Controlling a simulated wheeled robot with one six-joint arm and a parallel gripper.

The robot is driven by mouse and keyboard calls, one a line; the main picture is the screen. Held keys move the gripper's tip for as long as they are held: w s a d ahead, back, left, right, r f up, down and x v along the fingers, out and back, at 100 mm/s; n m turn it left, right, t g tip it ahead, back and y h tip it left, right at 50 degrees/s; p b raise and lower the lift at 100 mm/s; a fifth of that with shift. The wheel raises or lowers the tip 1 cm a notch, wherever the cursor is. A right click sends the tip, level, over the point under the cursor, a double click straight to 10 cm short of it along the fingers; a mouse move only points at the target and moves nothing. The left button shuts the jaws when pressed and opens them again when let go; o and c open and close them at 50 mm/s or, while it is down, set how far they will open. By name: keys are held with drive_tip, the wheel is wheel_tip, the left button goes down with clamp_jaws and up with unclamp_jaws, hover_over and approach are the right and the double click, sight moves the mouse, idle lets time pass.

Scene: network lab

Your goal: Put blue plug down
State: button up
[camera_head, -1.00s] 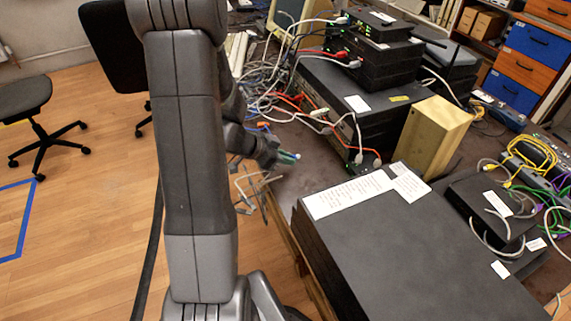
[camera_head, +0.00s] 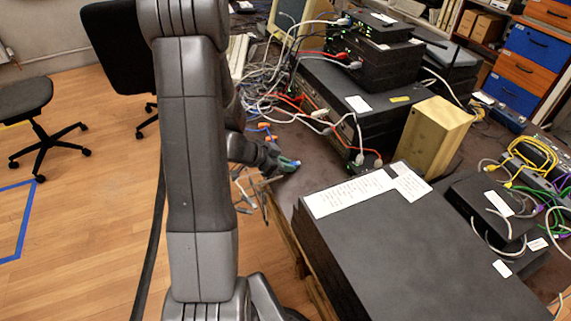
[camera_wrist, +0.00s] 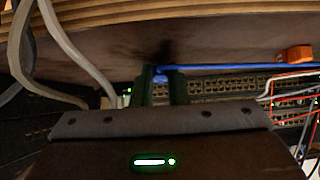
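My gripper (camera_head: 286,164) is low over the brown table near its left edge, in front of the stacked network gear. In the wrist view, its two dark fingers (camera_wrist: 162,88) stand close together around the blue plug (camera_wrist: 160,71). A blue cable (camera_wrist: 235,67) runs from the plug to the right. In the head view only a small blue-green tip shows at the gripper's end. The gripper looks shut on the plug. I cannot tell whether the plug touches the table.
A large black box (camera_head: 420,245) with white labels fills the near table. A wooden block (camera_head: 436,138) stands behind it. Black switches (camera_head: 335,95) with red and white cables stand beyond the gripper. An orange connector (camera_wrist: 296,54) lies right of the plug. Grey cables (camera_wrist: 72,50) hang at left.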

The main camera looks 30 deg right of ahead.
drive_tip(key=shift+o, duration=0.4)
drive_tip(key=shift+a, duration=0.2)
drive_tip(key=p+v, duration=0.2)
drive_tip(key=v, duration=1)
drive_tip(key=shift+d+r+p, duration=0.2)
drive_tip(key=shift+d+p, duration=0.05)
drive_tip(key=shift+p, duration=0.05)
drive_tip(key=shift+d, duration=0.1)
drive_tip(key=b+x, duration=0.1)
drive_tip(key=x, duration=0.5)
drive_tip(key=b+x, duration=0.1)
drive_tip(key=x, duration=0.5)
drive_tip(key=shift+a+f, duration=0.2)
drive_tip(key=shift+f, duration=0.05)
drive_tip(key=shift+r, duration=0.1)
